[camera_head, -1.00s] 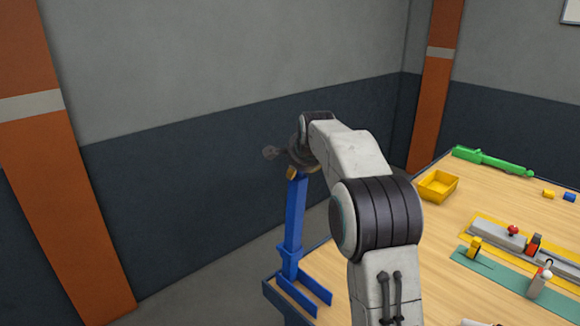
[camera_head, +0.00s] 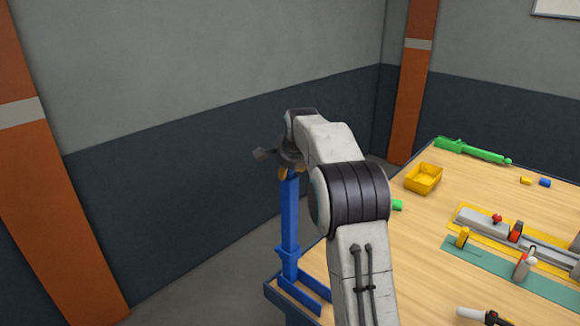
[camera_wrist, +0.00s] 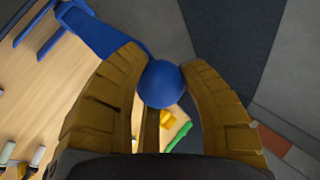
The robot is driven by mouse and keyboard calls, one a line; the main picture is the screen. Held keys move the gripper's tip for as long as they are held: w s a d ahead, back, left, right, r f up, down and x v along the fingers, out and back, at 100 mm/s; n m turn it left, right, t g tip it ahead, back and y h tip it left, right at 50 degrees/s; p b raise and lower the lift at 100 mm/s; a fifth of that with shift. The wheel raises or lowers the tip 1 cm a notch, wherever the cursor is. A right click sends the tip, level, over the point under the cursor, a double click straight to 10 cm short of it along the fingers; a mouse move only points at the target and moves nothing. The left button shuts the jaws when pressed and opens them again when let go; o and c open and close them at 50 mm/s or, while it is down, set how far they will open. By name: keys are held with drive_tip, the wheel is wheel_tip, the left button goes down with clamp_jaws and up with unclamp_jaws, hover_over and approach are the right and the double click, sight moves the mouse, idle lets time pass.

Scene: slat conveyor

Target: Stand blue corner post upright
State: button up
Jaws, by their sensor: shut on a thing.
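The blue corner post (camera_head: 290,215) is in the head view, left of my arm. It stands close to vertical, with its forked foot low over the table's near-left corner. I cannot tell whether the foot touches the tabletop. My gripper (camera_head: 285,173) is at the post's top end and is shut on it. The blue shaft (camera_wrist: 92,30) runs away to the upper left there. My arm hides part of the table to the post's right.
The wooden table (camera_head: 420,225) carries a yellow bin (camera_head: 423,179), a long green part (camera_head: 470,150) and a green cylinder end (camera_head: 397,205). A grey rail fixture (camera_head: 485,222) with small parts lies at the right. Free floor and wall are left of the post.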

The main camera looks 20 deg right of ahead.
drive_tip(key=o, duration=0.9)
drive_tip(key=shift+w+a+r, duration=0.3)
drive_tip(key=shift+r, duration=0.1)
drive_tip(key=shift+c, duration=0.2)
drive_tip(key=shift+o, duration=0.8)
drive_tip(key=shift+w+a, duration=0.1)
drive_tip(key=shift+a, duration=0.05)
drive_tip(key=shift+f, duration=0.15)
drive_tip(key=shift+f, duration=0.1)
drive_tip(key=v, duration=1.2)
